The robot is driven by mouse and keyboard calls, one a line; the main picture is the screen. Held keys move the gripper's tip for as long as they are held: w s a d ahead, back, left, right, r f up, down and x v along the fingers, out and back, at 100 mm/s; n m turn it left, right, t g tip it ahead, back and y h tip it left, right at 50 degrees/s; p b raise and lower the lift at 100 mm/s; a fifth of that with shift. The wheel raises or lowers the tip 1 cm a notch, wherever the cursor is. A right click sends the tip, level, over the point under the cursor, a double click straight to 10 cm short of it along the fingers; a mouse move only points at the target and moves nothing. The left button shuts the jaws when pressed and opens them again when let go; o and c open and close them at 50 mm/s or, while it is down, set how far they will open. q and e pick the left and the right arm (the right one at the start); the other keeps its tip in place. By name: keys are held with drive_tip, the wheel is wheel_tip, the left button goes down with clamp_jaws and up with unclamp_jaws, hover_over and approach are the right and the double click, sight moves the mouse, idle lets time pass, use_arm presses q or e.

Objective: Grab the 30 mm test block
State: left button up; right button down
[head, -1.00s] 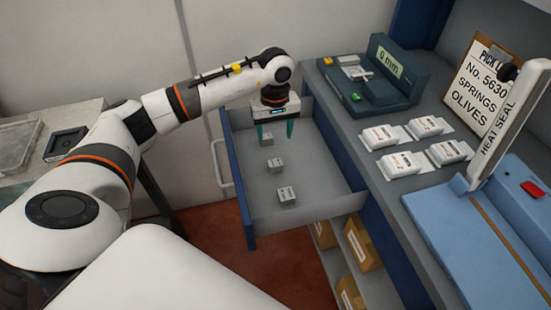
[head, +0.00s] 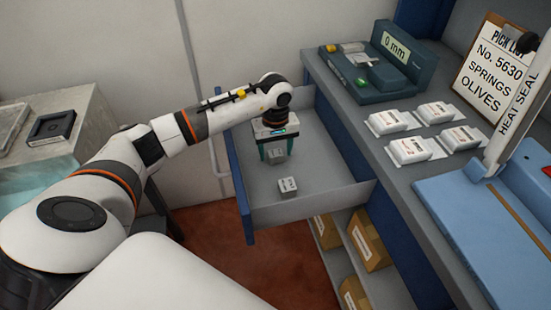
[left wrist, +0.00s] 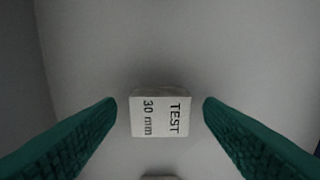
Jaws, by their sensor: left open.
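The 30 mm test block (left wrist: 160,117) is a small pale block whose face reads "TEST 30 mm" in the left wrist view. It lies on the drawer floor between my green fingertips, with a gap on each side. My left gripper (head: 277,152) is open, pointing down into the open drawer (head: 325,191). In the head view a block (head: 277,157) shows between the fingers, partly hidden by them. Another small grey block (head: 288,185) lies nearer the drawer's front corner, its label too small to read. My right gripper is not in view.
The drawer's blue front (head: 239,180) and grey side walls surround the gripper. On the counter are a green gauge reading 0 mm (head: 385,65), several white packets (head: 409,150) and a blue heat sealer (head: 470,225). Cardboard boxes (head: 370,245) sit on a shelf below.

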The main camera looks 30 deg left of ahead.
use_arm(q)
drive_tip(key=shift+r, duration=0.1)
drive_tip(key=c, duration=1.2)
drive_tip(key=shift+c, duration=0.4)
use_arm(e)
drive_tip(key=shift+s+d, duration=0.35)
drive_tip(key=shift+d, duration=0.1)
use_arm(q)
drive_tip(key=shift+r, duration=0.1)
